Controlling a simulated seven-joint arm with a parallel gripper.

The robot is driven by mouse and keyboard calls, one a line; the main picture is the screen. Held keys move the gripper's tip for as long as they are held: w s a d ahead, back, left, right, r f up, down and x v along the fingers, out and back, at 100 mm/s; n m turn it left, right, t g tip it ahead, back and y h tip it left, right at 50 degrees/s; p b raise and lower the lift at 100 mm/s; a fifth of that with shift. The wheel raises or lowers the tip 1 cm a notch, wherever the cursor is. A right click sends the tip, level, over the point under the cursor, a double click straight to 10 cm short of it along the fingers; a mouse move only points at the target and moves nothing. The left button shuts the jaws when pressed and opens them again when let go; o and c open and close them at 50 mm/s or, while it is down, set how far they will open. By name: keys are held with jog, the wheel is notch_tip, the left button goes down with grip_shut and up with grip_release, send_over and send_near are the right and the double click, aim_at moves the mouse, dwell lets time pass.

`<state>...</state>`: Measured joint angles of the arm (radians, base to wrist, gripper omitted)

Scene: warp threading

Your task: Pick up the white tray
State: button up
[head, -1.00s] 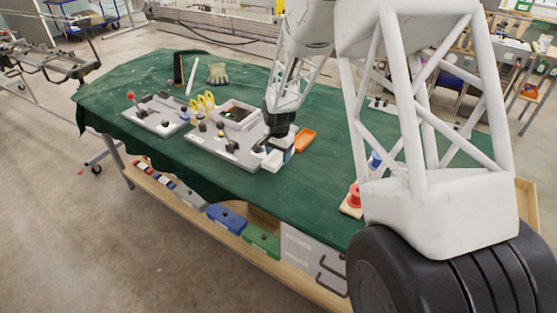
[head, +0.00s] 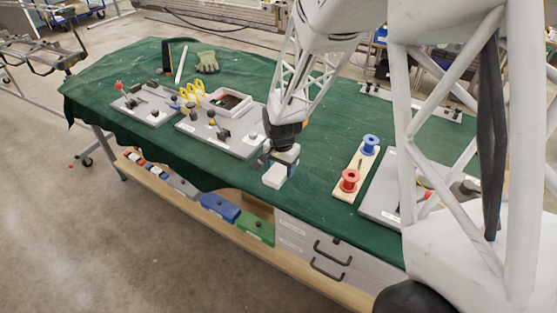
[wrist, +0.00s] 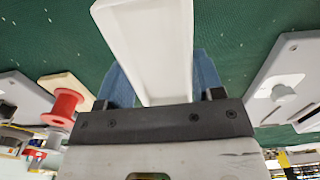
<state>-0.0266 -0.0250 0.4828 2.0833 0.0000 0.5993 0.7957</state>
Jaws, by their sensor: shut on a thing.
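The white tray (head: 274,177) is a small, narrow, shallow tray with raised edges, in my gripper's jaws. In the wrist view the tray (wrist: 150,45) runs up from between the two blue fingers and out of the top of the picture. My gripper (wrist: 160,78) is shut on it, one finger at each side. In the head view my gripper (head: 282,160) points down over the green cloth, right of the grey board. The tray appears to be off the cloth, but its height is hard to tell. The fingers partly hide it in the head view.
A grey board (head: 222,135) with knobs and a white-framed box stands left of my gripper. A wooden base with a red spool (head: 349,180) and a blue spool (head: 370,144) stands to the right. Another grey board (head: 378,187) lies beyond it. Bare green cloth (head: 315,180) lies between.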

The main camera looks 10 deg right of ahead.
jog(key=shift+s, duration=0.75)
notch_tip(320, 180, up, 5)
send_over(254, 115)
jog(key=shift+s, duration=0.1)
dwell(0.5)
jog(key=shift+f, duration=0.35)
jog(key=shift+f, duration=2.6)
jog(key=shift+f, duration=0.8)
dwell(0.6)
jog(key=shift+r, duration=0.1)
dwell(0.3)
